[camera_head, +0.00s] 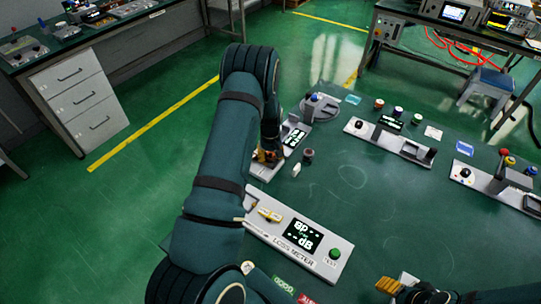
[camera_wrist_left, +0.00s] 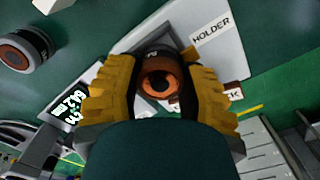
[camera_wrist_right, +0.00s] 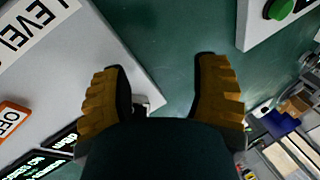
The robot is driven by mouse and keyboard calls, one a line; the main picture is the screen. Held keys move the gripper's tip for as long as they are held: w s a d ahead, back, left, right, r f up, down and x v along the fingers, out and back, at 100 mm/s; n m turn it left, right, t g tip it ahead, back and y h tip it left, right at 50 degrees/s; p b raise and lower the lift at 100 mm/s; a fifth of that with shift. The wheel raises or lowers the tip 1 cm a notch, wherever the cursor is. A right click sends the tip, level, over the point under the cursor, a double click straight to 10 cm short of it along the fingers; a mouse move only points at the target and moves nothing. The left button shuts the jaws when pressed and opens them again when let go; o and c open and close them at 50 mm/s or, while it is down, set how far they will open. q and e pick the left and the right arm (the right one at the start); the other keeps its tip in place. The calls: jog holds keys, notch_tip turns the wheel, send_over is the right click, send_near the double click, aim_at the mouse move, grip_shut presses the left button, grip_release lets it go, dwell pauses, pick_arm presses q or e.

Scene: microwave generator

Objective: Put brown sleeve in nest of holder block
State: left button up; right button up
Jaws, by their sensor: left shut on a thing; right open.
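In the left wrist view, my left gripper (camera_wrist_left: 158,88) is shut on the brown sleeve (camera_wrist_left: 160,76), a short dark cylinder with an orange-brown ring-shaped end. My right gripper (camera_wrist_right: 161,90) is open and empty.
A second dark cylinder (camera_head: 308,155) and a small white piece (camera_head: 296,170) stand right of my left gripper. A meter panel (camera_head: 300,236) lies nearer me. Other panels (camera_head: 389,142) are farther right. The middle of the green table (camera_head: 375,205) is clear.

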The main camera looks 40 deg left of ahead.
pick_arm(q)
jog(key=o, duration=1.2)
jog(key=shift+f, duration=0.1)
